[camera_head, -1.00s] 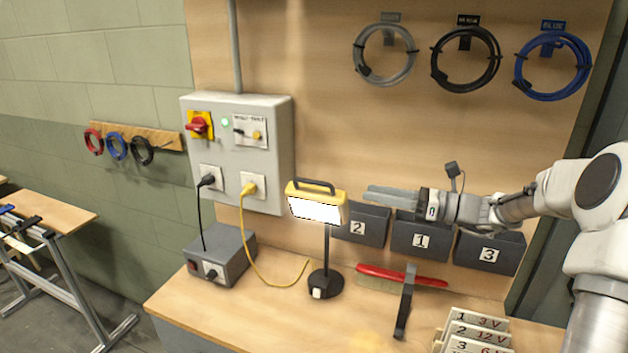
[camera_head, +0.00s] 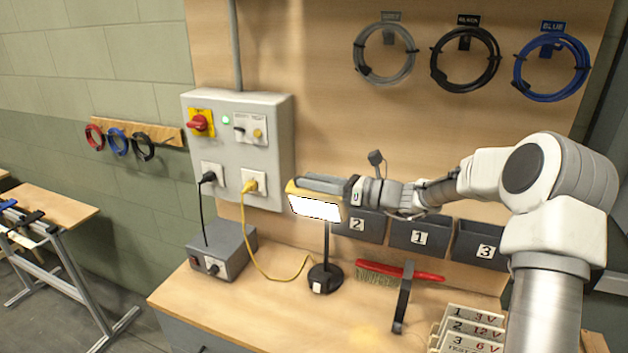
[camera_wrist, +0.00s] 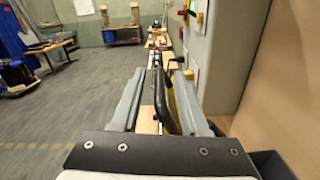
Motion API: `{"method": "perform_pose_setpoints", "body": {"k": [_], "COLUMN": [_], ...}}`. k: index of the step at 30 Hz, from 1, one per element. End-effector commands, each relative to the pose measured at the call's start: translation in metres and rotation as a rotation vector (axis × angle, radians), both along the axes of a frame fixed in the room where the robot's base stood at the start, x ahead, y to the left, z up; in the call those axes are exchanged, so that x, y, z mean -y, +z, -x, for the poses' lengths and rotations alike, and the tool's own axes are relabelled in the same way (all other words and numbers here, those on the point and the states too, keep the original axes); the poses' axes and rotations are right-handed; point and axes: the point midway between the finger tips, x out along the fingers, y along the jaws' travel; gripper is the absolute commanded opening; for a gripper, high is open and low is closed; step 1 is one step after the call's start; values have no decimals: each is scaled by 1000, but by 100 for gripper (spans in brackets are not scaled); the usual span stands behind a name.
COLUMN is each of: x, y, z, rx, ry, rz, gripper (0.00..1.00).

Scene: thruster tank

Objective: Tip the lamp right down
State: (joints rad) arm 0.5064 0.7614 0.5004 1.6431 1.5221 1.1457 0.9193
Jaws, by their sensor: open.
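The lamp has a yellow head (camera_head: 316,207) with a lit white panel facing forward and slightly down. It stands on a dark post with a round black base (camera_head: 325,280) on the bench. My gripper (camera_head: 308,181) is at the top of the lamp head, reaching in from the right. In the wrist view my open gripper (camera_wrist: 162,76) has one finger on each side of the lamp's black handle (camera_wrist: 158,98), with the yellow head (camera_wrist: 173,103) just beside it. The handle is mostly hidden in the head view. I cannot tell whether the fingers touch it.
A grey switch box (camera_head: 265,130) stands left of the lamp, with a yellow cable (camera_head: 247,235) running down to the bench (camera_head: 240,315). Numbered bins (camera_head: 418,236) hang behind, below my arm.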

Motion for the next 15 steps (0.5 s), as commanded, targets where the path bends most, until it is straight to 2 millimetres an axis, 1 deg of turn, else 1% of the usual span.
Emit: {"method": "perform_pose_setpoints", "body": {"k": [3,4,8,9,11,12,15], "x": [0,0,0,0,0,0,0], "y": [0,0,0,0,0,0,0], "z": [0,0,0,0,0,0,1], "rx": [0,0,0,0,0,0,0], "ry": [0,0,0,1,1,1,2], "rz": [0,0,0,0,1,0,0], "gripper": [45,43,19,12,1,0,0]}}
